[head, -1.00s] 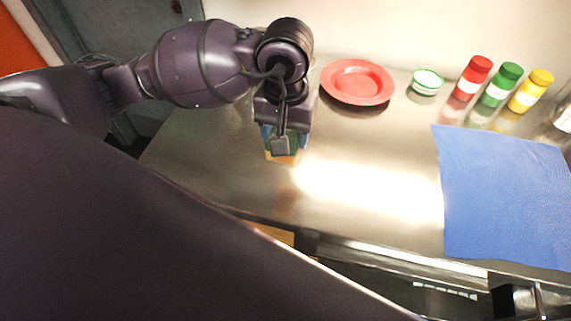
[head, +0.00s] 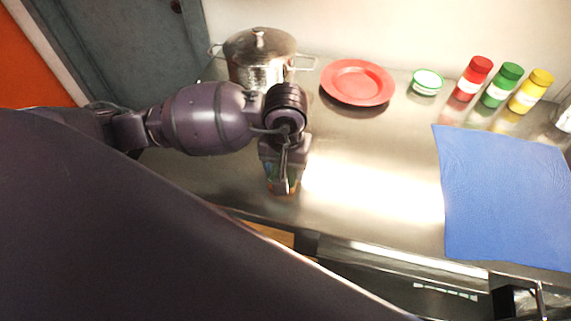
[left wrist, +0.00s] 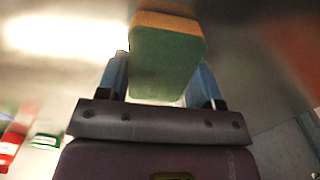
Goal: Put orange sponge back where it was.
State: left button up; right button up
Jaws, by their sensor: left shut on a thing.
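The orange sponge (left wrist: 165,62) shows in the left wrist view as a block with a large green face and an orange edge. My left gripper (left wrist: 160,82) is shut on it, with a blue finger on each side. In the head view my left gripper (head: 283,188) is over the front left part of the steel counter, and it hides most of the sponge. I cannot tell whether the sponge touches the counter. My right gripper is not seen.
A lidded steel pot (head: 259,58) stands at the back left of the counter (head: 350,195). A red plate (head: 357,82), a small green-and-white bowl (head: 427,82) and red, green (head: 502,86) and yellow bottles stand along the back. A blue mat (head: 505,195) lies right. The middle is clear.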

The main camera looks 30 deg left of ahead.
pick_arm(q)
jog(key=shift+f, duration=0.15)
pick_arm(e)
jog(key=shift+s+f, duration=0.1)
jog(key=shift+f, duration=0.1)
pick_arm(q)
jog(key=o, duration=0.8)
jog(key=shift+c, duration=0.2)
jog(key=shift+o, duration=0.7)
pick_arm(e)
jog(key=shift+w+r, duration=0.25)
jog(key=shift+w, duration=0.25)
pick_arm(q)
jog(key=shift+r, duration=0.2)
notch_tip(320, 180, up, 12)
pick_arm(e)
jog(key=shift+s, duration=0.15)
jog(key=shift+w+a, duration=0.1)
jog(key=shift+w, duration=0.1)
